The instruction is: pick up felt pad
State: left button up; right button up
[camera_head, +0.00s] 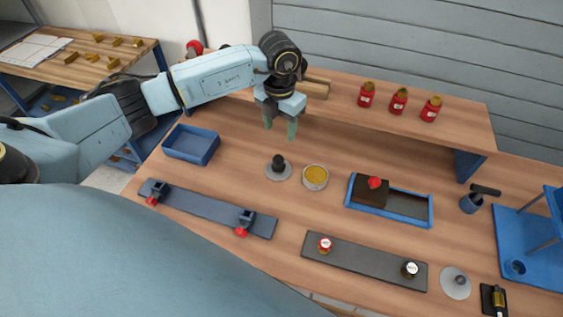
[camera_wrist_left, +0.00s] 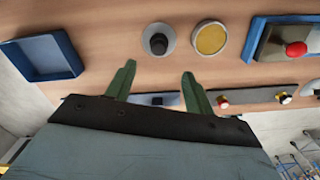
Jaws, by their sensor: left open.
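No thing is plainly marked as the felt pad. A dark brown block with a red knob (camera_head: 370,192) sits in the left part of a blue-rimmed tray (camera_head: 418,221); it may be the pad, but I cannot tell. A grey disc with a black knob (camera_head: 279,168) and a round tin with yellow content (camera_head: 315,177) stand left of it. My left gripper (camera_head: 280,126) is open and empty above the table, behind the disc. The left wrist view shows its two green fingers (camera_wrist_left: 158,70) apart with nothing between them. My right gripper is not in view.
An empty blue bin (camera_head: 191,145) stands at the left. Clamp strips (camera_head: 207,207) (camera_head: 365,264) lie along the front. A raised shelf (camera_head: 450,135) with several red bottles (camera_head: 399,101) runs behind. A blue stand (camera_head: 530,245) is at the right.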

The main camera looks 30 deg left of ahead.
aim_at(278, 157)
pick_arm(q)
jog(key=f, duration=1.2)
jog(key=shift+s+a+f, duration=0.1)
jog(key=shift+s+f, duration=0.1)
jog(key=shift+s, duration=0.05)
jog(key=c, duration=1)
jog(key=shift+r, duration=0.15)
jog(key=shift+c, duration=0.2)
notch_tip(278, 157, up, 10)
jog(key=shift+f, duration=0.1)
jog(key=o, duration=0.3)
jog(key=shift+c, duration=1.1)
